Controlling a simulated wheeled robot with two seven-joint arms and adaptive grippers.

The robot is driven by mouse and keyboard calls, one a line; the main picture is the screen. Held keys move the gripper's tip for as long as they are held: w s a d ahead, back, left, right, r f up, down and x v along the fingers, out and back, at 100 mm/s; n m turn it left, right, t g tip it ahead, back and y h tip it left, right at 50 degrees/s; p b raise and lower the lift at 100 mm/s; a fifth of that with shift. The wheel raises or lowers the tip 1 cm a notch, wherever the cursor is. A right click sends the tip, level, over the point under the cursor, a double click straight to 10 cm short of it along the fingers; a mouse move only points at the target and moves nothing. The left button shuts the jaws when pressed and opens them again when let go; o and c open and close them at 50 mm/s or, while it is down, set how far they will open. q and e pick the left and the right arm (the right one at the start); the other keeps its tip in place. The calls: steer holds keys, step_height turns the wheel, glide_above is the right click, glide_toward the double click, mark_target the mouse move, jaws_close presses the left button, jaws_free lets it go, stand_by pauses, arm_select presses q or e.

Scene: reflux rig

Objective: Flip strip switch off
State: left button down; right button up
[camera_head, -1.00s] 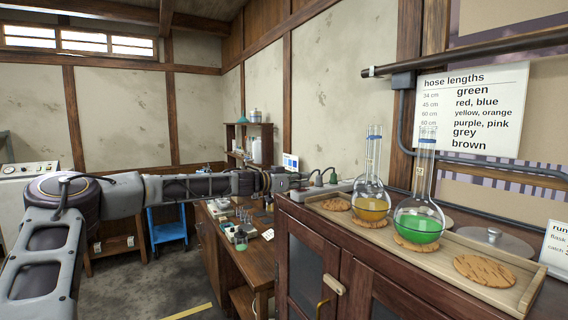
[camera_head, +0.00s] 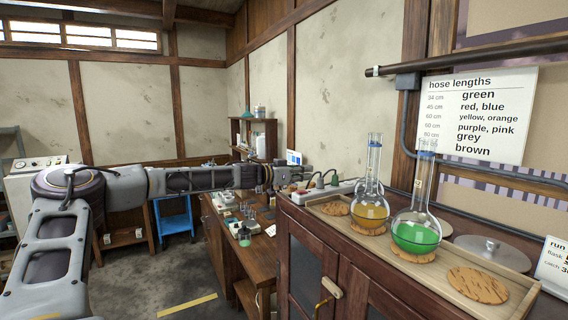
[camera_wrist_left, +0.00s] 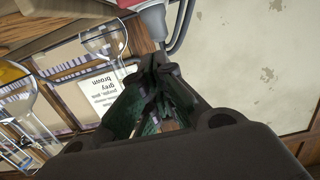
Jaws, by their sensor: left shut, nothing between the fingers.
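My left gripper (camera_head: 299,177) is shut and empty. It reaches in from the left to the strip's left end. My right gripper is not in view.
A wooden tray (camera_head: 440,262) on the cabinet holds cork mats and two flasks, one with yellow liquid (camera_head: 370,214) and one with green (camera_head: 416,236). A metal lid (camera_head: 492,248) lies behind it. A lower bench (camera_head: 258,262) with small items stands left of the cabinet.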

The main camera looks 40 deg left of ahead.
arm_select(q)
steer(key=s+a+r, duration=0.3)
steer(key=s, duration=0.5)
steer(key=shift+s+a+r, duration=0.25)
stand_by(1.7)
stand_by(0.8)
